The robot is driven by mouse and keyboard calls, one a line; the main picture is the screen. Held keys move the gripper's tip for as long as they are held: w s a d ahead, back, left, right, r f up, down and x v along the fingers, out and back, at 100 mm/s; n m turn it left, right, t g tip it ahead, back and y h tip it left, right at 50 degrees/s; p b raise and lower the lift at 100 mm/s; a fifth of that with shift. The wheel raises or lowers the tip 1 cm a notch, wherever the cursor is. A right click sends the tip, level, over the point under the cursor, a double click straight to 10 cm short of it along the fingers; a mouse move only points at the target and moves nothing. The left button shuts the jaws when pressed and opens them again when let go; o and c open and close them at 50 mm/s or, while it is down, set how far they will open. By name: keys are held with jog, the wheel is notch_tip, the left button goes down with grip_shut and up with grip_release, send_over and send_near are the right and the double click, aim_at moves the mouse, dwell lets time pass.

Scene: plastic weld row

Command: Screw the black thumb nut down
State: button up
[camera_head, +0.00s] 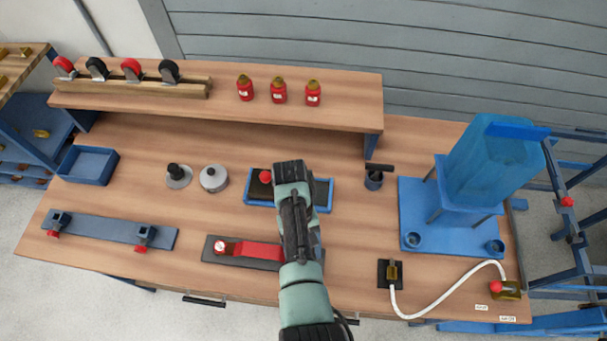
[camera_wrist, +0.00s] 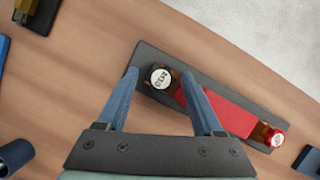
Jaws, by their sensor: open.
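A black knob (camera_head: 173,169), which looks like the thumb nut, stands upright on a flat grey disc (camera_head: 181,183) at the left middle of the bench. The gap under it is too small to make out. My gripper (camera_head: 292,171) is to the right of it, apart from it, over the bench's middle. In the wrist view my gripper (camera_wrist: 168,85) is open and empty. A round white-topped piece (camera_wrist: 160,77) at one end of the red bar (camera_wrist: 220,110) shows between the fingers, below them. The black knob is not seen in the wrist view.
A grey round piece (camera_head: 213,178) stands right beside the disc. A blue tray (camera_head: 327,208) lies partly under my arm. A dark plate (camera_head: 211,248) with the red bar is nearer the front. A raised shelf (camera_head: 350,95) runs behind. A blue bin (camera_head: 88,165) is further left.

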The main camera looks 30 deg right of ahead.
jog(key=n+h+p, duration=0.1)
jog(key=n, duration=0.1)
jog(key=n+h+p, duration=0.1)
jog(key=n, duration=0.2)
jog(key=shift+s+a+r+p, duration=0.1)
jog(key=shift+a+r+p, duration=0.1)
jog(key=shift+p, duration=0.1)
jog(key=n+h+p, duration=0.1)
jog(key=n+p, duration=0.1)
jog(key=n, duration=0.1)
jog(key=n+t+h+p, duration=0.1)
jog(key=n+p, duration=0.1)
jog(key=n, duration=0.2)
jog(key=shift+s+a+t, duration=0.1)
jog(key=shift+s+t, duration=0.05)
jog(key=shift+t, duration=0.15)
jog(key=n+t+p, duration=0.1)
jog(key=n+p, duration=0.1)
jog(key=n, duration=0.1)
jog(key=n+t+h+p, duration=0.1)
jog(key=n+p, duration=0.1)
jog(key=n, duration=0.1)
jog(key=shift+s+a, duration=0.1)
jog(key=n+t+p, duration=0.1)
jog(key=n, duration=0.2)
jog(key=shift+p, duration=0.4)
jog(key=shift+f+n+t, duration=0.3)
jog(key=shift+n+t, duration=0.2)
jog(key=shift+n, duration=0.5)
